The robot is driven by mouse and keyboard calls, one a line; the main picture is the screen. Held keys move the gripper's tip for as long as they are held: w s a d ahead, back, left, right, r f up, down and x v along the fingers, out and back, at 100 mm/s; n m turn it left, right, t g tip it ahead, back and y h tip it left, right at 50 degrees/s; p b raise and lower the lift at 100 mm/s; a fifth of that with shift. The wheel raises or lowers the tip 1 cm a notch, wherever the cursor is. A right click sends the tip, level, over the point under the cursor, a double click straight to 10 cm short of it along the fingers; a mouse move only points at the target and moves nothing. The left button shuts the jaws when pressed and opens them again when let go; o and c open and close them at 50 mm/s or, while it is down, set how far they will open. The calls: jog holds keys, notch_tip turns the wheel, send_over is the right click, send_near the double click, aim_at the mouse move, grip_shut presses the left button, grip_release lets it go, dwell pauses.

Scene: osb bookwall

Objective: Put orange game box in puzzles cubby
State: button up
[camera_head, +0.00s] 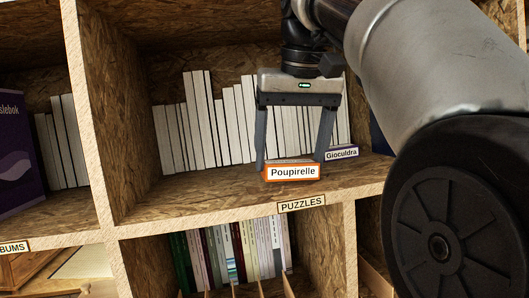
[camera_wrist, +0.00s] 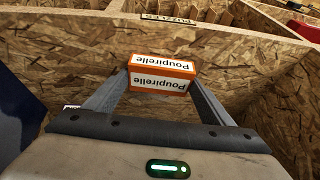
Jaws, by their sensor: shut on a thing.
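The orange game box (camera_head: 292,171), with a white "Poupirelle" label, is between the two fingers of my gripper (camera_head: 293,165). It is at the front of the cubby above the "PUZZLES" tag (camera_head: 302,203), low over the shelf board; I cannot tell whether it touches the board. The wrist view shows the box (camera_wrist: 161,74) with a finger against each side of it and my gripper (camera_wrist: 160,85) shut on it. The "PUZZLES" tag (camera_wrist: 168,19) shows beyond it on the shelf edge.
White books (camera_head: 205,120) stand in a row behind the box. A small "Gioculdra" box (camera_head: 341,154) sits to its right. Bare shelf board (camera_head: 190,195) lies to the left. A wooden upright (camera_head: 95,110) bounds the cubby at left.

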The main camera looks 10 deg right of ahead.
jog(key=shift+w, duration=0.1)
jog(key=shift+f+b, duration=0.3)
jog(key=shift+f, duration=0.15)
jog(key=o, duration=1.1)
jog(key=shift+o, duration=0.2)
